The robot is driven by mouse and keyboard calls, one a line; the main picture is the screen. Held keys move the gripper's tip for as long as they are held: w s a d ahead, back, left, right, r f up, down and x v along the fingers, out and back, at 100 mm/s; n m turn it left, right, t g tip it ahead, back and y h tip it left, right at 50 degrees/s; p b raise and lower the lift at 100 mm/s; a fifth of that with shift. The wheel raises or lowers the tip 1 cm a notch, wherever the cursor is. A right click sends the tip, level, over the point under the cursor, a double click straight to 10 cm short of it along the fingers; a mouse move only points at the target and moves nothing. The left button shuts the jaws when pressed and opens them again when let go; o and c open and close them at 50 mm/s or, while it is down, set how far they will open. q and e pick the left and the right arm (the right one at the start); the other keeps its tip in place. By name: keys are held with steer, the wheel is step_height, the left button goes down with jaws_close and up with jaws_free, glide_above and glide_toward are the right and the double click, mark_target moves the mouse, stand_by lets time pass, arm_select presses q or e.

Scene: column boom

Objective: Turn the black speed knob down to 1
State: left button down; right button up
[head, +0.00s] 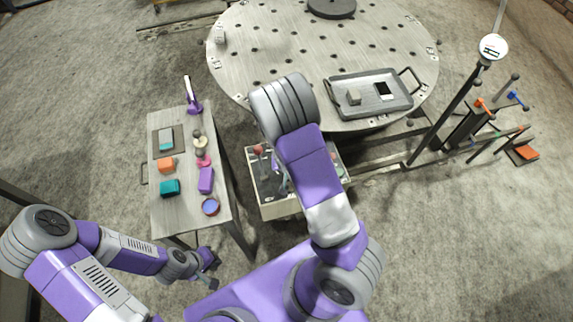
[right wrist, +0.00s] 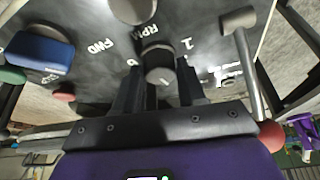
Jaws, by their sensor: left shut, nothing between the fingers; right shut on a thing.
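The control panel (right wrist: 90,85) is dark with white lettering, including RPM, FWD and a 1. The black speed knob (right wrist: 158,66) sits just below the RPM lettering in the right wrist view. My right gripper (right wrist: 157,88) is shut on the knob, with one dark finger on each side. A 1 mark stands to the upper right of the knob; I cannot tell which mark the knob points at. In the head view the pale control box (head: 280,209) is partly hidden by my right arm. My left gripper (head: 212,286) is shut and empty, low beside the side table.
A blue handle (right wrist: 40,50), a grey lever (right wrist: 238,20) and a red ball end (right wrist: 271,135) lie around the knob. The side table (head: 222,190) holds several coloured blocks. A round perforated table (head: 290,50) with a grey tray (head: 337,96) stands beyond the box.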

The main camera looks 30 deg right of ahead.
steer(key=n+y, duration=0.1)
steer(key=n, duration=0.1)
steer(key=n+y+b, duration=0.1)
steer(key=n, duration=0.2)
steer(key=shift+d, duration=0.2)
steer(key=shift+s+d+n+y, duration=0.1)
steer(key=shift+n+y, duration=0.3)
steer(key=shift+n, duration=1.2)
steer(key=shift+r+n+y+p, duration=0.1)
steer(key=shift+n+y+p, duration=0.2)
steer(key=shift+n+p, duration=0.1)
steer(key=n+y+p, duration=0.1)
steer(key=n+p, duration=0.2)
steer(key=p, duration=0.1)
steer(key=n+g+y+p, duration=0.1)
steer(key=n+p, duration=0.2)
steer(key=p, duration=0.2)
steer(key=shift+d+n+g+p, duration=0.1)
steer(key=shift+n+g+p, duration=0.2)
steer(key=shift+n+p, duration=0.4)
steer(key=o, duration=1)
steer(key=shift+w, duration=0.2)
